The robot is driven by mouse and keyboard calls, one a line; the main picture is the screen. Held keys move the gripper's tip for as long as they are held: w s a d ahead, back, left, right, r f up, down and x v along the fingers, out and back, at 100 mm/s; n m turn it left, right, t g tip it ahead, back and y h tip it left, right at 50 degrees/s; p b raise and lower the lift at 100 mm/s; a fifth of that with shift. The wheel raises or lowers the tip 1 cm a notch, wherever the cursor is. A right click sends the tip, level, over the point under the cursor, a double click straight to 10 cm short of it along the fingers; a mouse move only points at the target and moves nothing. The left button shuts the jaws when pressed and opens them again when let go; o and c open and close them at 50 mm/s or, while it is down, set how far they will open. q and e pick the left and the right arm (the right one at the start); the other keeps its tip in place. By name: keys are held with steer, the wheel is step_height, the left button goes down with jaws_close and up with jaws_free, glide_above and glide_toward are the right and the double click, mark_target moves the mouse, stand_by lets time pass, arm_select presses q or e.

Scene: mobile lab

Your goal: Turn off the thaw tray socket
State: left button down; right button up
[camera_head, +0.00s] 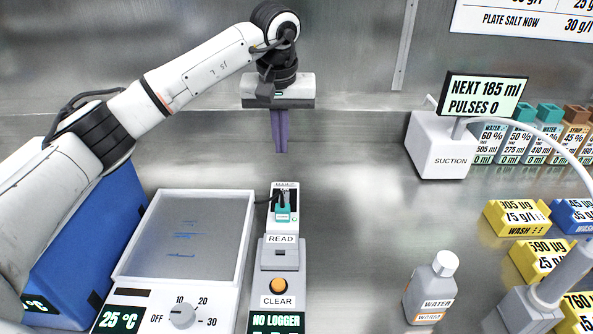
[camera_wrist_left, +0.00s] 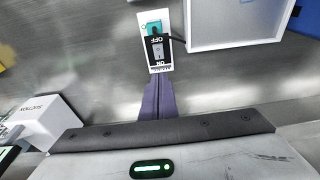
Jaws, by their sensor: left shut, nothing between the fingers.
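The socket (camera_head: 293,222) is a narrow white box right of the thaw tray (camera_head: 185,240), with a teal plug (camera_head: 283,213) and a dark cable. In the left wrist view the socket (camera_wrist_left: 146,24) shows a switch (camera_wrist_left: 158,51) between the words OFF and ON; I cannot tell which side is pressed. My left gripper (camera_head: 281,150) has purple fingers, shut and empty, pointing down behind the socket in the head view. In the left wrist view its fingertips (camera_wrist_left: 159,80) appear near the ON end; contact cannot be told. My right gripper is not in view.
A READ and CLEAR panel (camera_head: 279,270) stands in front of the socket. A blue box (camera_head: 85,245) is left of the tray. A suction unit (camera_head: 440,148), a water bottle (camera_head: 432,285) and wash blocks (camera_head: 515,220) stand to the right. Bare steel lies between.

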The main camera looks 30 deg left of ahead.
arm_select(q)
steer(key=x, duration=0.4)
steer(key=s+p+x, duration=0.1)
steer(key=x, duration=0.7)
steer(key=shift+s+d+f, duration=0.2)
steer(key=shift+s, duration=0.2)
steer(key=shift+s+f, duration=0.1)
steer(key=shift+f, duration=0.55)
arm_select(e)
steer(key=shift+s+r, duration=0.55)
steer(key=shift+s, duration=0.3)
